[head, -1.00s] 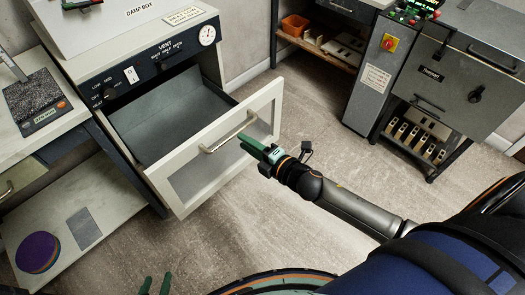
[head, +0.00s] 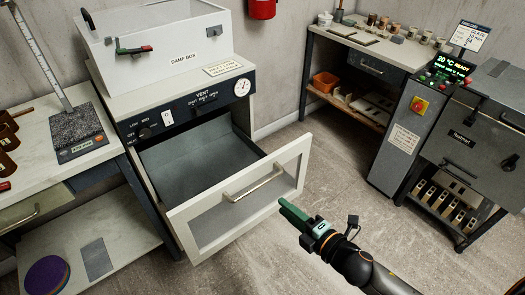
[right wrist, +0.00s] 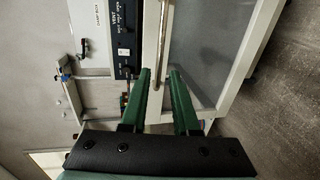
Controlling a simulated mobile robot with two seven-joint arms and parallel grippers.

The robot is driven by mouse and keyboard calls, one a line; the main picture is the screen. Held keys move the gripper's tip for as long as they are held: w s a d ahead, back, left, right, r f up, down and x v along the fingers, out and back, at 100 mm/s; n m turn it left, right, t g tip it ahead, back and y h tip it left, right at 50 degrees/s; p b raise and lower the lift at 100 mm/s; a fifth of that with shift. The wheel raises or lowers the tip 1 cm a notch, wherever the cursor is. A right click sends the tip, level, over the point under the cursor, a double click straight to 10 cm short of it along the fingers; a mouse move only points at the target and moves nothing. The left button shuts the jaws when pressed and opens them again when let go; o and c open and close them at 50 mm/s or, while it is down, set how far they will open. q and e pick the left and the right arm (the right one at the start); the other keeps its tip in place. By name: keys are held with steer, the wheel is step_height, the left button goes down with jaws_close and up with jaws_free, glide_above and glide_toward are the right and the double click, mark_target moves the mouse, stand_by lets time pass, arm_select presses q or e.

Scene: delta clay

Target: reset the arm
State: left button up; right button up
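My right gripper (head: 292,211) is out in front of the open drawer, just right of and below its bar handle (head: 253,183) in the head view, with a visible gap to it. In the right wrist view its two green fingers (right wrist: 160,72) are apart with nothing held, and the handle (right wrist: 161,40) shows beyond the gap between them. The drawer (head: 240,200) has a pale frame with a grey panel and stands pulled out of the cabinet; its grey inside looks empty. My left gripper is not in view.
A white damp box (head: 170,45) stands on the vent cabinet. A scale (head: 80,135) is on the left bench, and a purple disc (head: 46,276) lies on the shelf below. A grey kiln (head: 475,150) stands at right. Bare floor (head: 335,150) lies between drawer and kiln.

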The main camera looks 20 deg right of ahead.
steer(key=s+a+f+m+g+h+p, duration=0.1)
steer(key=s+f+m+g+p, duration=0.1)
steer(key=s+f+m, duration=0.2)
steer(key=s+a+f+m+g+h+p, duration=0.1)
steer(key=s+f+m, duration=0.4)
steer(key=s+m, duration=0.5)
steer(key=m+g+h+p, duration=0.1)
steer(key=m+g+p, duration=0.1)
steer(key=m, duration=0.4)
steer(key=shift+s+a, duration=0.15)
steer(key=shift+a, duration=0.1)
